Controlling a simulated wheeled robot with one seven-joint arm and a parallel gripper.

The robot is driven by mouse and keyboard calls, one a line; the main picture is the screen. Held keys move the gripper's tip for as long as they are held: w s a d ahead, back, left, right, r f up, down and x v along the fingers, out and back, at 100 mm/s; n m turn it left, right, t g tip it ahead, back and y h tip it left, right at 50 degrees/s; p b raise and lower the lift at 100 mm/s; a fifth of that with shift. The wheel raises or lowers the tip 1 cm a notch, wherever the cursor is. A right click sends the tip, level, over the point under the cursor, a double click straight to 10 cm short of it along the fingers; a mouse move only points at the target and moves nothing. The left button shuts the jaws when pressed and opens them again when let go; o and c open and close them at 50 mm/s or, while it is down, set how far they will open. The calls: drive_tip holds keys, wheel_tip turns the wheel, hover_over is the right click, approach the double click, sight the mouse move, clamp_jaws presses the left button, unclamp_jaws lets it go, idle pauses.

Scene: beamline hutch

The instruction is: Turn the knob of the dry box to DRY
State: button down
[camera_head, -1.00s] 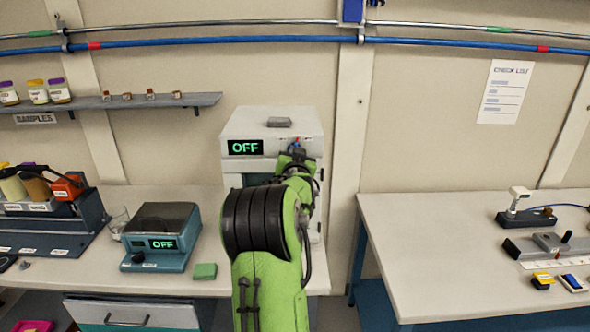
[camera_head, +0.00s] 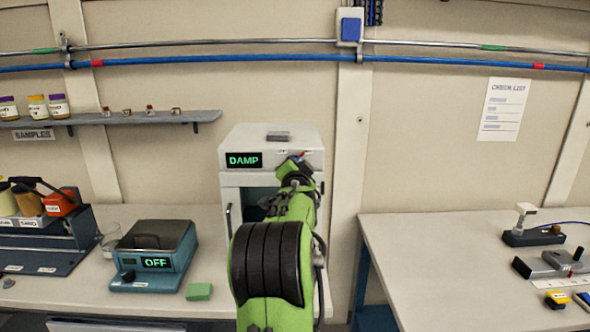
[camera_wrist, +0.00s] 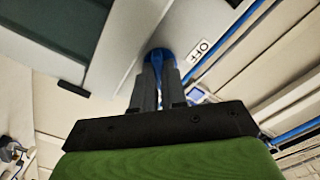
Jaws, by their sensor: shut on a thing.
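The dry box (camera_head: 270,141) is a white cabinet on the left bench, and its display (camera_head: 244,160) reads DAMP in green. Its knob (camera_wrist: 160,56) is blue and shows in the wrist view between the fingertips, beside a white label (camera_wrist: 202,48) that reads OFF. My gripper (camera_wrist: 160,72) is shut on the knob. In the head view my gripper (camera_head: 298,164) is at the upper right of the box front, where my arm hides most of the knob. A DRY label is not visible.
A teal device (camera_head: 152,256) with a display reading OFF stands left of the box, with a green block (camera_head: 199,291) beside it. A shelf (camera_head: 160,119) with jars hangs at the left. A second bench (camera_head: 440,250) stands at the right.

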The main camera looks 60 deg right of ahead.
idle(0.3)
drive_tip(key=c, duration=1.5)
unclamp_jaws()
drive_tip(key=shift+o, duration=0.2)
drive_tip(key=b+v, duration=0.2)
drive_tip(key=v, duration=1.3)
drive_tip(key=shift+s+a, duration=0.2)
drive_tip(key=shift+a, duration=0.15)
